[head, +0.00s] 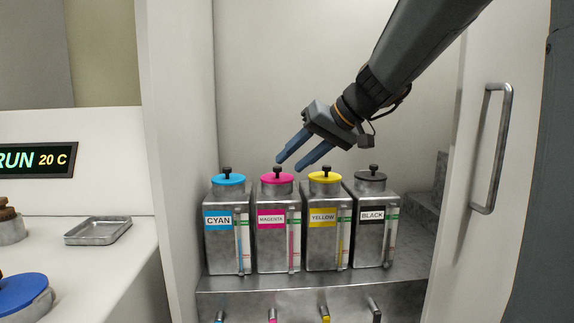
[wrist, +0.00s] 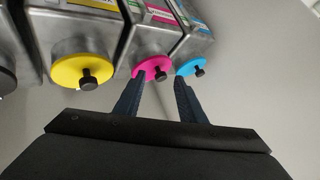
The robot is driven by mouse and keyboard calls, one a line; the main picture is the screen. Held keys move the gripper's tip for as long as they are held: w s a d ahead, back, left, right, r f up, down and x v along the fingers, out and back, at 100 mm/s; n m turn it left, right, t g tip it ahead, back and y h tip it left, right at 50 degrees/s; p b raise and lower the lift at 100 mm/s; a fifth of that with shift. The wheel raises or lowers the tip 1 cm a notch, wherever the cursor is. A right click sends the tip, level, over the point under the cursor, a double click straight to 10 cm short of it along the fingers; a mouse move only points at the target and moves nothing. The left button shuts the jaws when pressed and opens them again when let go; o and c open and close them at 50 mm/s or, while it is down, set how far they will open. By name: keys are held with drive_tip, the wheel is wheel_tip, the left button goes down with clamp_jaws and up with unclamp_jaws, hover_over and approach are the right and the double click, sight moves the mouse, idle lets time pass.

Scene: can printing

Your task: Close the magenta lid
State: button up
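The magenta lid (head: 277,178) is a round pink disc with a black knob, sitting on top of the metal canister labelled MAGENTA (head: 275,240). In the wrist view the magenta lid (wrist: 150,67) shows just beyond my fingertips, its knob between the lines of the two fingers. My gripper (head: 289,165) is open and empty, its two blue fingers angled down to the left. In the head view the fingertips appear just above and right of the magenta knob. The fingers show apart in the wrist view (wrist: 160,82). I cannot tell whether they touch the lid.
The cyan lid (head: 228,179) and yellow lid (head: 325,177) are close on either side, and the black lid (head: 371,176) is farther right. All have knobs. The canisters stand on a metal shelf (head: 215,284) inside a cabinet. An open door with a handle (head: 491,150) is at right.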

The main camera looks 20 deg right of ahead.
drive_tip(key=v, duration=0.4)
drive_tip(key=shift+a+r, duration=0.1)
drive_tip(key=shift+r, duration=0.15)
drive_tip(key=shift+f, duration=0.1)
drive_tip(key=s+a+f+g+h+p, duration=0.2)
drive_tip(key=s+f+p, duration=0.4)
drive_tip(key=s+f, duration=0.5)
drive_tip(key=s+a+f+g+h+p, duration=0.3)
drive_tip(key=s+f+g+h+p, duration=0.1)
drive_tip(key=s+f, duration=0.7)
drive_tip(key=s+g+p, duration=0.1)
drive_tip(key=s, duration=0.2)
drive_tip(key=shift+a+f+g+p, duration=0.3)
drive_tip(key=shift+f+g+p, duration=0.05)
drive_tip(key=shift+g, duration=0.05)
drive_tip(key=shift+w, duration=0.1)
drive_tip(key=shift+c, duration=0.7)
drive_tip(key=shift+d, duration=0.1)
